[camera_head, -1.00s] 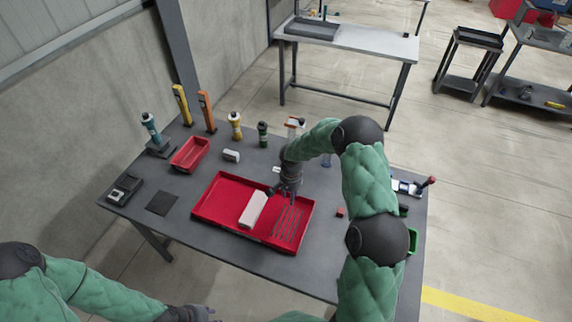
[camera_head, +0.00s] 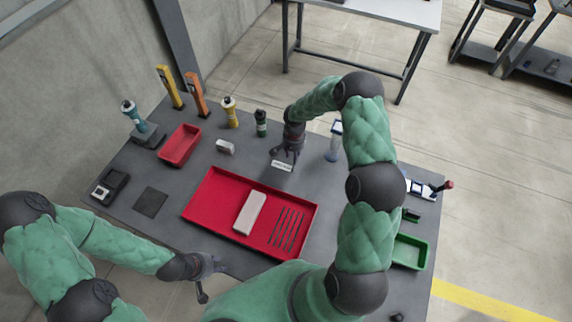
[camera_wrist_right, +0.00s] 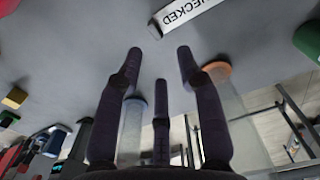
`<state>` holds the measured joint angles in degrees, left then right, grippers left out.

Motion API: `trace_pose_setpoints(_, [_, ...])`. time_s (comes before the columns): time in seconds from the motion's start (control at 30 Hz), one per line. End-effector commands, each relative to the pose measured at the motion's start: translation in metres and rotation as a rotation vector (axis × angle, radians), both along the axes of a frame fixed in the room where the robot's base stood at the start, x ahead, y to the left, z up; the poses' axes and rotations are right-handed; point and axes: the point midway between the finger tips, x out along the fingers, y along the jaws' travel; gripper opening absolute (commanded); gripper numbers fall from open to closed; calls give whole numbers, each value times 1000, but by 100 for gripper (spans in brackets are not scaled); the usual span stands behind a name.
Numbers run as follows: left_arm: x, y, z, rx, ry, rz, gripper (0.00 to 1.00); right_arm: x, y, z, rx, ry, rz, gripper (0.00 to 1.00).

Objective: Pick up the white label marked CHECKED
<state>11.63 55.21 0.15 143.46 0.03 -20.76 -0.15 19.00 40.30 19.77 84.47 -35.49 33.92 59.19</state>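The white label marked CHECKED (camera_head: 284,166) lies on the dark table behind the red tray. Its near end and part of its lettering show at the top of the right wrist view (camera_wrist_right: 187,13); the rest is cut off. My right gripper (camera_head: 285,153) is just above and beside the label in the head view. In the right wrist view my right gripper (camera_wrist_right: 160,58) has its fingers spread, with nothing between them, and the label lies beyond the fingertips. My left gripper (camera_head: 212,281) is open and empty near the table's front edge.
The red tray (camera_head: 205,201) holds a pale block (camera_head: 249,212) and several thin rods. A small white block (camera_head: 225,146) lies left of the label. A clear cylinder (camera_head: 334,142) stands to its right. A green bin (camera_head: 410,252) is at the right edge.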

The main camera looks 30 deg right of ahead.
Motion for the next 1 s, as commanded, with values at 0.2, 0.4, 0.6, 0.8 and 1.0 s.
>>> trace_pose_setpoints(0.2, [0,0,0,0,-1,0,32,0,0,-20,0,0,-1,37])
trace_pose_setpoints(0.4, [0,0,2,0,-1,0,32,-2,-1,-37,0,3,0,37])
trace_pose_setpoints(0.6, [0,0,4,0,-1,-1,32,-2,-2,-62,0,1,-1,37])
trace_pose_setpoints(0.8, [0,0,4,0,-1,0,32,-2,-2,-72,-1,-1,-1,37])
trace_pose_setpoints(1.0, [0,0,4,0,-1,0,32,-2,-2,-72,-1,-1,-1,34])
